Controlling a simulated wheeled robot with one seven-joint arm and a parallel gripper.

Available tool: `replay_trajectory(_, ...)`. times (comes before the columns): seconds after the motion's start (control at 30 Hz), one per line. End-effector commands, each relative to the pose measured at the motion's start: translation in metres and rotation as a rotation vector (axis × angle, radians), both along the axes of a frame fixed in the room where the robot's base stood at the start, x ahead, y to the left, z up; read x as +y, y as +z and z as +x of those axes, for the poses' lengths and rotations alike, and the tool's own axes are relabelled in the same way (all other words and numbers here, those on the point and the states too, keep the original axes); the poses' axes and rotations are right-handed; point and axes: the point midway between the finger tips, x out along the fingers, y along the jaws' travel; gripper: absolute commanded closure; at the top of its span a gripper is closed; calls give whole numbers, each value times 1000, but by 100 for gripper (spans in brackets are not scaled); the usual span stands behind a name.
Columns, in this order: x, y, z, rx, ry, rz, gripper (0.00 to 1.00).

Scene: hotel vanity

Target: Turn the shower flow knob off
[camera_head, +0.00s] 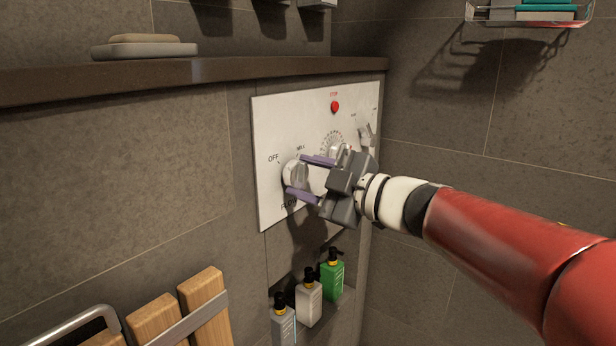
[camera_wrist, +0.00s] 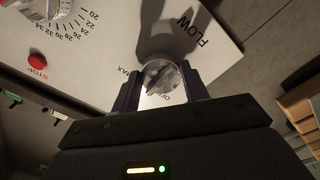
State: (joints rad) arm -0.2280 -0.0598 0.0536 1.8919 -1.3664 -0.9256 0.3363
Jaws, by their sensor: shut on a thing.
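The flow knob (camera_head: 294,174) is a round whitish-metal dial on the left of a white control panel (camera_head: 275,118), with OFF and FLOW marks beside it. My gripper (camera_head: 306,175) has its two purple fingers on either side of this knob, shut on it. In the wrist view the knob (camera_wrist: 161,78) sits between the fingers (camera_wrist: 158,90), its dark ridge slanted. The OFF mark is at one side of it there and the MAX mark at the other, partly hidden by a finger.
A red STOP button (camera_head: 335,106), a temperature dial (camera_head: 335,151) and another knob (camera_head: 366,133) are on the same panel. Several pump bottles (camera_head: 309,300) stand in a niche below. A ledge (camera_head: 220,70) with a soap dish (camera_head: 146,49) runs above. A wire basket (camera_head: 530,18) hangs upper right.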

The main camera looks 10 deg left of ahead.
Motion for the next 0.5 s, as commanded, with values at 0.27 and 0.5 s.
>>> replay_trajectory(0.27,-2,1,2,-246,-6,-98,78)
replay_trajectory(0.5,-2,2,3,-455,-7,-183,78)
